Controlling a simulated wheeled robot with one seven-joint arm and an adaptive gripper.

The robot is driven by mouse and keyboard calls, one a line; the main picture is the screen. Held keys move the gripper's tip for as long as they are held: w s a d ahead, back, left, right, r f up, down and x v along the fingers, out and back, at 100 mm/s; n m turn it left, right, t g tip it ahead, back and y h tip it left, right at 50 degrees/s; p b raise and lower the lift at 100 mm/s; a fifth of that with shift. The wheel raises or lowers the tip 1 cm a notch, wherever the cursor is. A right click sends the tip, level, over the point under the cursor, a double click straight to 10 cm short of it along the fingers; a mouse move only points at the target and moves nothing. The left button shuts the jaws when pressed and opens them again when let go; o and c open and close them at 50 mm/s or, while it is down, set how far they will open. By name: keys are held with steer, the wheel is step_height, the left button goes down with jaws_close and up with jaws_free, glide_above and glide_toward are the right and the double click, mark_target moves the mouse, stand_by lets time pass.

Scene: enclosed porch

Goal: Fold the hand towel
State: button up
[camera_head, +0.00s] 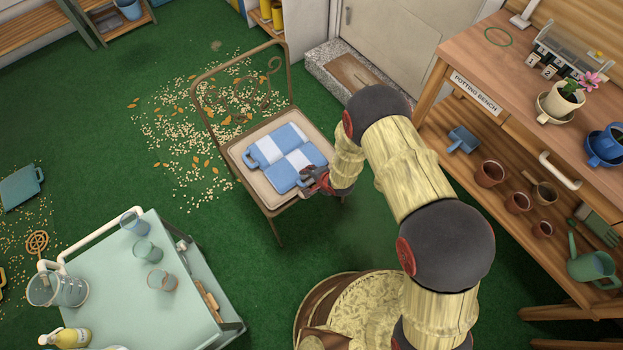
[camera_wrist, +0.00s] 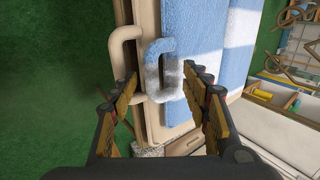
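The hand towel (camera_head: 285,153) is blue and white in large blocks. It lies on the pale seat of a metal chair (camera_head: 262,190), with a blue loop at its left edge. The wrist view shows its thick, fluffy cloth (camera_wrist: 188,35) and another loop (camera_wrist: 162,88), blue shading to grey. My gripper (camera_head: 318,181) is at the towel's near right edge. In the wrist view my gripper (camera_wrist: 160,80) has its two fingers apart, one on each side of the loop. I see no clear grip on it. My gripper hides part of that towel edge in the head view.
A potting bench (camera_head: 480,60) with pots stands at the right. A pale green cart (camera_head: 115,290) with cups and a jug is at the lower left. A cream loop (camera_wrist: 118,45) juts beside the seat. Green floor with scattered seeds (camera_head: 190,130) lies behind the chair.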

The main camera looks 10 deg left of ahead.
steer(key=shift+c, duration=1.2)
steer(key=shift+s, duration=0.1)
steer(key=c, duration=0.7)
steer(key=o, duration=0.4)
steer(key=shift+o, duration=0.2)
